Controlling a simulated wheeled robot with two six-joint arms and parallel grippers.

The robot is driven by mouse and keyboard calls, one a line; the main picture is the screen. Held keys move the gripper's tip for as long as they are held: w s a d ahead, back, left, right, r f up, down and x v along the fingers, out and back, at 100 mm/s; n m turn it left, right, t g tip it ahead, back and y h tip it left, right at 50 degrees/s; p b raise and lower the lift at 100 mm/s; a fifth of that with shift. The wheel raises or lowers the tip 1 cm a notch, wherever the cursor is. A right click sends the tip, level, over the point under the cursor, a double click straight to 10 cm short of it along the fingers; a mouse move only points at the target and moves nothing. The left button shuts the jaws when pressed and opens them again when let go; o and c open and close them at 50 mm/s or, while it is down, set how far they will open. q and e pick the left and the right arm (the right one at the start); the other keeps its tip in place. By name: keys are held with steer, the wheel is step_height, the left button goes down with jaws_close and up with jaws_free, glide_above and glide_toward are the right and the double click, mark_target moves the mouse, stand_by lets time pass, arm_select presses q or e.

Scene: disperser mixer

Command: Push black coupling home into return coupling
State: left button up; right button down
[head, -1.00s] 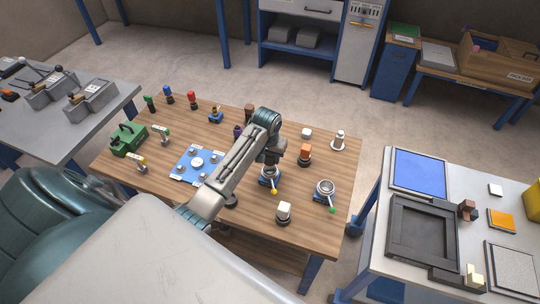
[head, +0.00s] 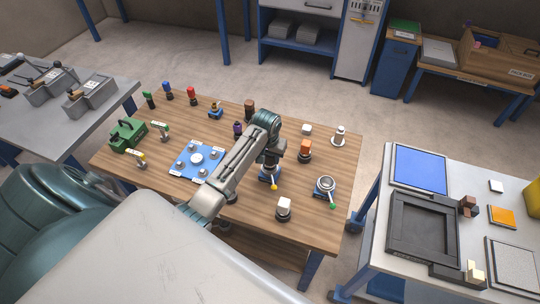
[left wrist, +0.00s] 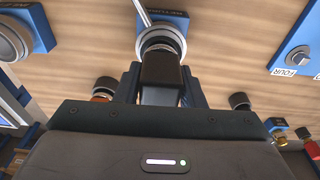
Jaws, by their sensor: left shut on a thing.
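My left gripper (head: 269,164) is over the blue-based return coupling (head: 268,175), which has a yellow-tipped lever. In the left wrist view my left gripper (left wrist: 158,88) is shut on the black coupling (left wrist: 161,72), a dark block between the two fingers. The far end of the black coupling meets the pale metal ring of the return coupling (left wrist: 161,35), whose blue label plate is behind it. How deep the black coupling sits in the ring is hidden. My right gripper is not in view.
A similar ring coupling with a green-tipped lever (head: 325,186) stands to the right. An orange-topped piece (head: 305,149) and a white-topped piece (head: 284,205) stand close by. A blue plate with several metal posts (head: 181,166) lies to the left on the wooden table (head: 245,238).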

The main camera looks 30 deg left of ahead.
arm_select(q)
steer(key=shift+f, duration=0.45)
steer(key=o, duration=1.2)
steer(key=r+b, duration=0.1)
steer(key=r, duration=0.2)
steer(key=s+r+b, duration=0.1)
steer(key=r, duration=0.3)
steer(key=r+b, duration=0.1)
steer(key=r, duration=0.2)
steer(key=shift+s+d+r, duration=0.2)
steer(key=shift+s+r, duration=0.1)
